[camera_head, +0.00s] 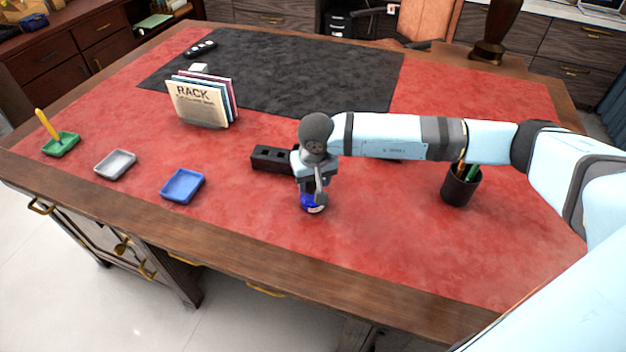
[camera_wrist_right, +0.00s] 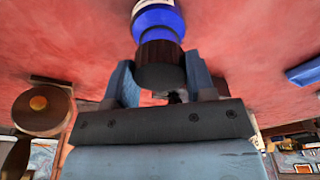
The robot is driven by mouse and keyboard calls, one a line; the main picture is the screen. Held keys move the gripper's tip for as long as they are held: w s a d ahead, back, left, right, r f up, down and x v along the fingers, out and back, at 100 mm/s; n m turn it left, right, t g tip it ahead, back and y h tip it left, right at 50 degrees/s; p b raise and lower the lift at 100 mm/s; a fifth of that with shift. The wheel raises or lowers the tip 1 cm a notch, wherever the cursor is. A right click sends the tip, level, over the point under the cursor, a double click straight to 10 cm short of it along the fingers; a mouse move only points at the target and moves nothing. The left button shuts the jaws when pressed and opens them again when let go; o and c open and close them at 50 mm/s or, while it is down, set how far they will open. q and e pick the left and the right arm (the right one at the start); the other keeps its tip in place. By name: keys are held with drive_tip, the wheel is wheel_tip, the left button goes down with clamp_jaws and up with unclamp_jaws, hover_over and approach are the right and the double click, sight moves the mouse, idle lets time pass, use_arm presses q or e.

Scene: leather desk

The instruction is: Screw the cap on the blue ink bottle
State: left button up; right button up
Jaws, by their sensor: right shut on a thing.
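The blue ink bottle (camera_head: 310,203) stands on the red desk top (camera_head: 370,240), right below my right gripper (camera_head: 314,190). In the right wrist view the bottle's blue body (camera_wrist_right: 158,20) with a white label shows beyond a dark brown cap (camera_wrist_right: 160,62). The cap sits between the two fingers of my right gripper (camera_wrist_right: 160,78), which is shut on it. The cap is lined up with the bottle's neck and looks in contact with it; how tightly it is seated cannot be told. My left gripper is not in view.
A black block with holes (camera_head: 270,159) lies just left of my right gripper. A pen cup (camera_head: 461,188) stands to the right. Blue (camera_head: 183,186), grey (camera_head: 115,165) and green (camera_head: 61,146) trays lie left, a file rack (camera_head: 200,102) behind. The front desk area is clear.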

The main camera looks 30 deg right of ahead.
idle(0.4)
drive_tip(key=shift+f+b, duration=0.35)
drive_tip(key=shift+b, duration=0.1)
idle(0.8)
drive_tip(key=shift+f+b, duration=0.45)
drive_tip(key=shift+b, duration=0.3)
idle(0.9)
drive_tip(key=o, duration=1)
